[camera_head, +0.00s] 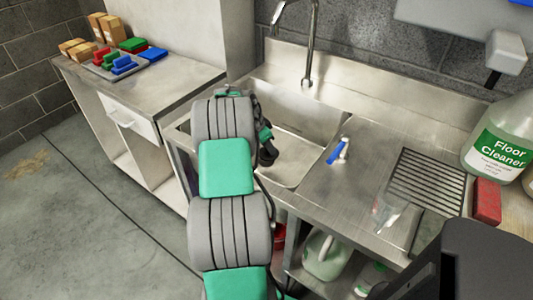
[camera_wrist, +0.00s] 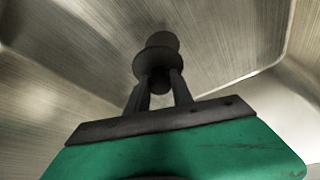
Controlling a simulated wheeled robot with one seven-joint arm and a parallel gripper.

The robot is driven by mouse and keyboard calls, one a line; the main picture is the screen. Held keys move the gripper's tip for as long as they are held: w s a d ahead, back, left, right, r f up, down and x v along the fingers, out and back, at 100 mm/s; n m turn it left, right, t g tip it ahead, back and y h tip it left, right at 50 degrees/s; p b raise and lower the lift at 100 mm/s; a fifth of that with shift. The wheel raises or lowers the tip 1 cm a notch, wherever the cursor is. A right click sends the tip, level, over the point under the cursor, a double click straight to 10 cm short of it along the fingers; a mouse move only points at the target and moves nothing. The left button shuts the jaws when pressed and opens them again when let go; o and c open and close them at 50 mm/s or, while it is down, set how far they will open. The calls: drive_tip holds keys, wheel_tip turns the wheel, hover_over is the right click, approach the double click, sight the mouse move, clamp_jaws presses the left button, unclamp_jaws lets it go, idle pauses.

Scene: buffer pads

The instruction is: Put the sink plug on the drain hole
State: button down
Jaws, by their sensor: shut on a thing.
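The sink plug (camera_wrist: 152,62) is a dark, round, flanged piece in the middle of the wrist view. My gripper (camera_wrist: 157,84) is shut on it, with one dark finger on each side of its lower part. A smaller dark round shape (camera_wrist: 164,41) shows just beyond the flange; I cannot tell whether it is part of the plug or the drain hole. The steel sink basin (camera_head: 310,125) is in the head view, and my arm reaches over its left part. My arm hides the plug and any drain hole there. I cannot tell whether the plug touches the basin floor.
A tall faucet (camera_head: 308,50) stands behind the basin. A blue and white brush (camera_head: 338,151), a drying rack (camera_head: 427,183), a red sponge (camera_head: 487,201) and a floor cleaner jug (camera_head: 503,140) are to the right. A side counter (camera_head: 165,85) with boxes stands left.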

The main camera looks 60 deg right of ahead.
sight(265, 150)
drive_tip(key=f, duration=0.3)
drive_tip(key=w+d+f, duration=0.1)
drive_tip(key=shift+w+f, duration=0.1)
drive_tip(key=shift+f, duration=0.2)
drive_tip(key=shift+a, duration=0.1)
drive_tip(key=shift+f, duration=0.2)
drive_tip(key=c, duration=1.1)
unclamp_jaws()
drive_tip(key=shift+r, duration=0.1)
drive_tip(key=shift+a+r, duration=0.1)
drive_tip(key=shift+r, duration=0.5)
drive_tip(key=v, duration=1.1)
